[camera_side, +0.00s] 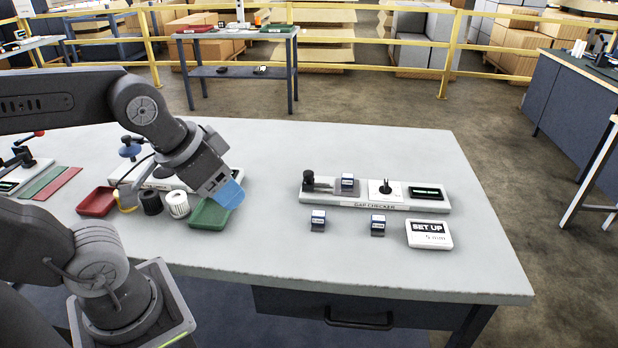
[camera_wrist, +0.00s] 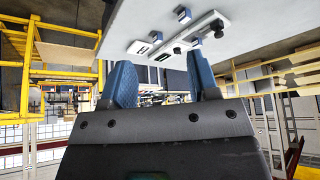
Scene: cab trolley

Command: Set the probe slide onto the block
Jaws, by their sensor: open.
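The gap checker (camera_side: 345,202) is a long light base on the right half of the table. At its left end stands a black knob (camera_side: 308,178) with a short rod pointing right; this looks like the probe slide. Just right of the rod, a small dark block (camera_side: 347,184) with a white-and-blue label sits on a grey pad. I cannot tell whether rod and block touch. My gripper (camera_side: 228,192) is well left of the checker, above the green tray. In the wrist view my gripper (camera_wrist: 160,82) has its blue fingers apart with nothing between them.
Two loose labelled blocks (camera_side: 318,220) (camera_side: 377,225) and a "SET UP 5 mm" card (camera_side: 429,234) lie in front of the checker. A white plate with a black pin (camera_side: 386,189) and a dark display (camera_side: 427,193) are on its right. Red (camera_side: 97,202) and green (camera_side: 210,215) trays lie left.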

